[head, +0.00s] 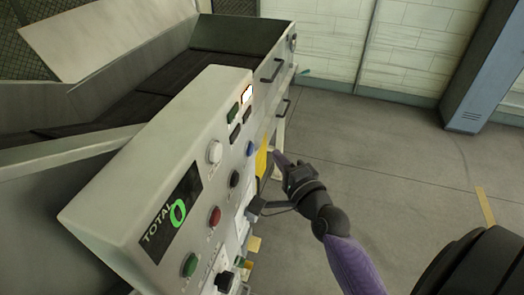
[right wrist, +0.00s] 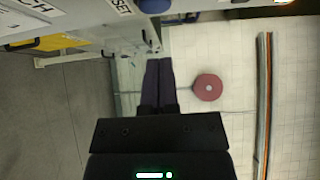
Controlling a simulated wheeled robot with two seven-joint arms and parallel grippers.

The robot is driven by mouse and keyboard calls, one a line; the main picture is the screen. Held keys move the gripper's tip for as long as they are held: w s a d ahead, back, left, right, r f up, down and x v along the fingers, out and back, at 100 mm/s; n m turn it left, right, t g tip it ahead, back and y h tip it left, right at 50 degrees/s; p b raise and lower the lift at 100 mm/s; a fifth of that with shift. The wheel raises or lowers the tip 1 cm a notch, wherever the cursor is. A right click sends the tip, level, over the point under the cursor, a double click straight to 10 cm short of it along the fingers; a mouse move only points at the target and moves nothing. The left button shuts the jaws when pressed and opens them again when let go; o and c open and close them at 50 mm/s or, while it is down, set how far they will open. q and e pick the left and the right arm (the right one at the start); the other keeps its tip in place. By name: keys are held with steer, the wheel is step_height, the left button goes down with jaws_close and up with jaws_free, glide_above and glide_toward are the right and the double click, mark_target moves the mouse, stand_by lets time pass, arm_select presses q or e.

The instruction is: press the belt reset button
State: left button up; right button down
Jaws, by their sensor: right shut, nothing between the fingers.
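The control panel (head: 195,160) is a pale sloped box with a "TOTAL 0" display and several coloured buttons. Its blue button (head: 250,148) is at the right edge. The blue button also shows at the top of the right wrist view (right wrist: 153,5), cut off by the frame edge, beside a label ending in "SET". My right gripper (head: 277,157) is shut and empty, just right of the panel and apart from the blue button. Its closed dark fingers show in the right wrist view (right wrist: 159,62), pointing up the picture below the button. My left gripper is not in view.
White (head: 215,152), black (head: 234,178), red (head: 214,215) and green (head: 189,264) buttons sit near the blue one. The belt trough (head: 225,33) stands behind the panel. A blue-grey locker (head: 487,65) stands at the back right.

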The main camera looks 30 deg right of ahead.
mark_target(251, 140)
steer(key=w+a, duration=0.2)
steer(key=shift+w+a+p, duration=0.25)
steer(key=shift+w+p, duration=0.05)
steer(key=shift+p, duration=0.1)
steer(key=shift+w, duration=0.15)
steer(key=shift+a, duration=0.1)
